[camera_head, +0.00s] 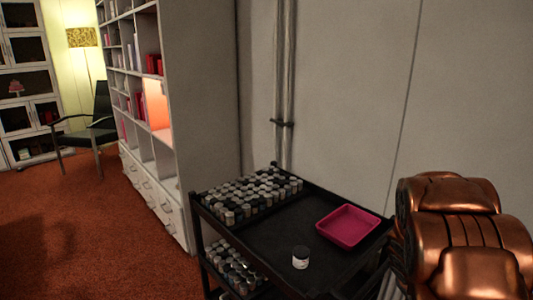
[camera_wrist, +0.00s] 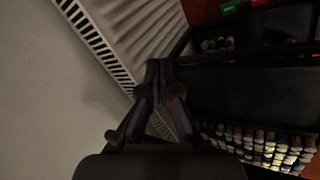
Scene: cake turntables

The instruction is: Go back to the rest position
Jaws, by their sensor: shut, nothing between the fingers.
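My gripper (camera_wrist: 158,72) shows in the wrist view with its dark fingers together and nothing between them. It is in front of a pale ribbed radiator (camera_wrist: 135,30) and beside the black cart (camera_wrist: 240,95); I cannot tell its exact distance from either. In the head view my copper-coloured arm is at the right edge, next to the cart (camera_head: 270,235), and my gripper is out of sight there.
The cart's top holds rows of small jars (camera_head: 250,193), one separate white-labelled jar (camera_head: 300,258) and a pink tray (camera_head: 348,227). More jars (camera_head: 235,270) stand on a lower shelf. A bookcase (camera_head: 213,90) and a chair (camera_head: 93,122) are to the left, with open red floor (camera_head: 90,230).

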